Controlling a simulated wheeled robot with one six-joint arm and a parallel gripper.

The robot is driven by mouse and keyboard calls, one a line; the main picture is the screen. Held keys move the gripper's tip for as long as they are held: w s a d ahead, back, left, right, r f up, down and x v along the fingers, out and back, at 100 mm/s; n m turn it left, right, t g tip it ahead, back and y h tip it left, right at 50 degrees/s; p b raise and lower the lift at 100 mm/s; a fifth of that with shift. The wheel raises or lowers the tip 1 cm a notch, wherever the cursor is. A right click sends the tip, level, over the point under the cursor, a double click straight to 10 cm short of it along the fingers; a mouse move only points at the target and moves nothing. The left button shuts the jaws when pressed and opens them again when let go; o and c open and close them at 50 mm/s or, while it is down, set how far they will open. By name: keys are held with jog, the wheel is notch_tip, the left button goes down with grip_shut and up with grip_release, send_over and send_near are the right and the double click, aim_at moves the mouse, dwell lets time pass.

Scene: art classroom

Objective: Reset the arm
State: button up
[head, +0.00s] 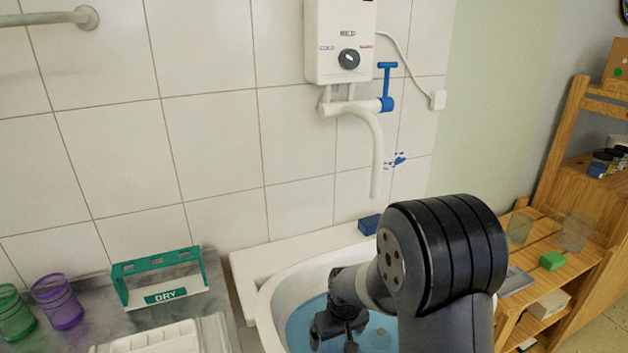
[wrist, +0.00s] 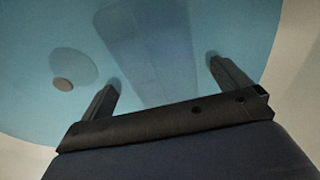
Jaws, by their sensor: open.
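My gripper (head: 338,330) is at the end of my bent arm, over the white basin (head: 266,312) with blue water (head: 313,308). Below the fingers lies the blue water (wrist: 165,30), and a small round grey-brown disc (wrist: 63,84), perhaps the drain, shows left of the fingers. I cannot tell how far the fingertips are from the water. My arm hides the right part of the basin in the head view.
A water heater (head: 340,40) with a spout (head: 377,165) and blue lever (head: 387,85) hangs above the basin. A blue block (head: 369,224) sits on the back ledge. A green-topped DRY rack (head: 160,275) and purple cup (head: 57,303) stand left. A wooden shelf (head: 570,270) stands right.

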jog(key=shift+w+f, duration=0.1)
jog(key=shift+f, duration=0.05)
jog(key=shift+r, duration=1.25)
jog(key=shift+f, duration=0.15)
